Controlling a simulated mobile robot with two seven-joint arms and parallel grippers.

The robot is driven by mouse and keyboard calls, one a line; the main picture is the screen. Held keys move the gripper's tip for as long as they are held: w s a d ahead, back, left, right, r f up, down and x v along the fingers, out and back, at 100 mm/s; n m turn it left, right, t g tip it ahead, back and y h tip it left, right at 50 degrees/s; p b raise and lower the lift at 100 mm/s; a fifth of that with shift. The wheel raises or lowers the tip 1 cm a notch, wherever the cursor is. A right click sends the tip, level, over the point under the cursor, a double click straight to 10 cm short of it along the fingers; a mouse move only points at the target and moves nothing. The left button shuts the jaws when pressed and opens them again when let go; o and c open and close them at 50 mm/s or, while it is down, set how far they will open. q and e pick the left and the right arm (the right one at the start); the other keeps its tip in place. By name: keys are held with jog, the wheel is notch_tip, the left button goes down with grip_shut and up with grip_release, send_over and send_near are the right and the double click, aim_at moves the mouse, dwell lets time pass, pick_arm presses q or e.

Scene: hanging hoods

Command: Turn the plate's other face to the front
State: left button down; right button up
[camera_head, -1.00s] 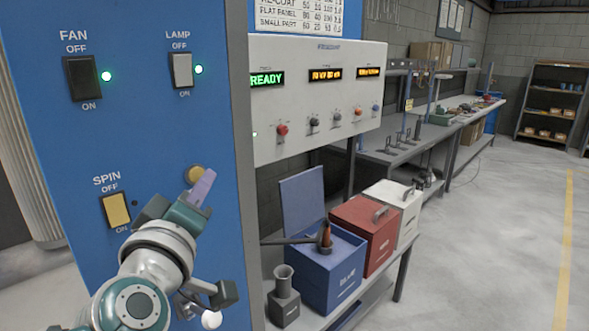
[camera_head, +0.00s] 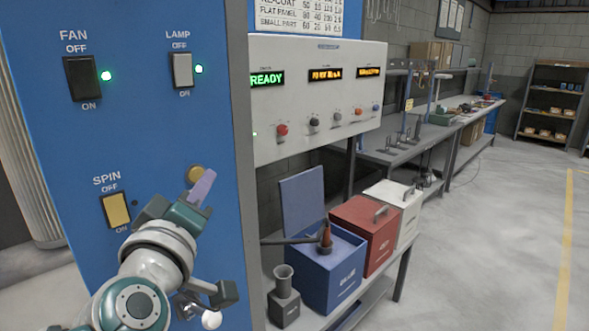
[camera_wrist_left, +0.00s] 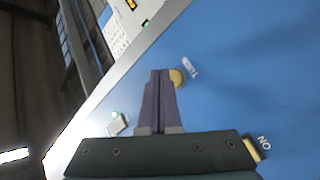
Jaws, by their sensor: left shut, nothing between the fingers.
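No plate shows in either view. A round yellow button (camera_head: 194,173) sits on the blue panel (camera_head: 140,140) near its right edge. In the left wrist view the button (camera_wrist_left: 177,78) is beside a small label that seems to read TURN. My left gripper (camera_head: 207,176) is shut and empty, its purple fingertips right at the button and partly over it. In the left wrist view the closed fingertips (camera_wrist_left: 160,74) are just beside the button. I cannot tell whether they touch it. My right gripper is not in view.
The panel also carries the FAN switch (camera_head: 82,78) and LAMP switch (camera_head: 181,69), each with a lit green light, and the yellow SPIN switch (camera_head: 116,210). A control box (camera_head: 318,100) reads READY. Blue (camera_head: 331,275), red (camera_head: 367,232) and white (camera_head: 398,205) bins stand below it.

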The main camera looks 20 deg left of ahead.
pick_arm(q)
jog(key=shift+a, duration=0.15)
dwell(0.3)
jog(key=shift+w+a, duration=0.2)
jog(key=shift+a, duration=0.05)
